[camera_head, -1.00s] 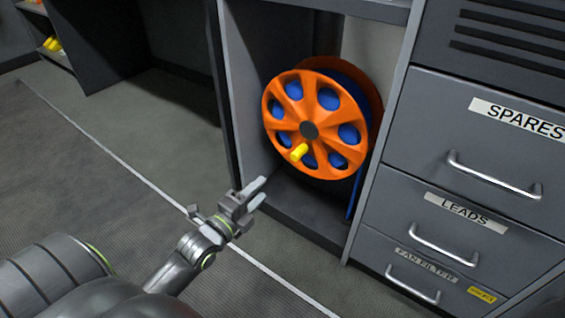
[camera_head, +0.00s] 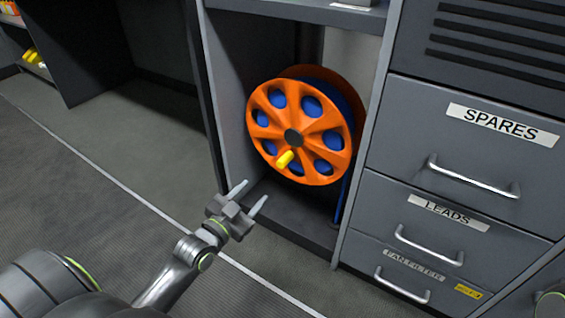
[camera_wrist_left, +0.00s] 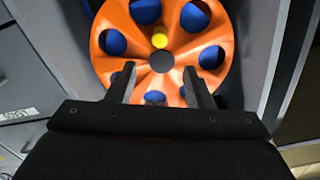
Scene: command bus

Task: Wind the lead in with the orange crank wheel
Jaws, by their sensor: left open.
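The orange crank wheel (camera_head: 266,129) is the front face of a reel standing in an open cabinet bay. A yellow handle (camera_head: 285,159) sticks out from it, below and left of the dark hub. The blue lead (camera_head: 341,200) shows through the wheel's holes and hangs down at the reel's right side. My left gripper (camera_head: 248,196) is open and empty, below and left of the wheel, apart from the handle. In the left wrist view the wheel (camera_wrist_left: 193,52) lies beyond the open fingers, with the yellow handle (camera_wrist_left: 159,41) above the hub. My right gripper is not in view.
Drawers labelled SPARES (camera_head: 480,160), LEADS (camera_head: 420,225) and FAN FILTER stand right of the bay, with protruding handles. The bay's left wall (camera_head: 228,110) rises beside the wheel. Open floor (camera_head: 110,180) lies to the left.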

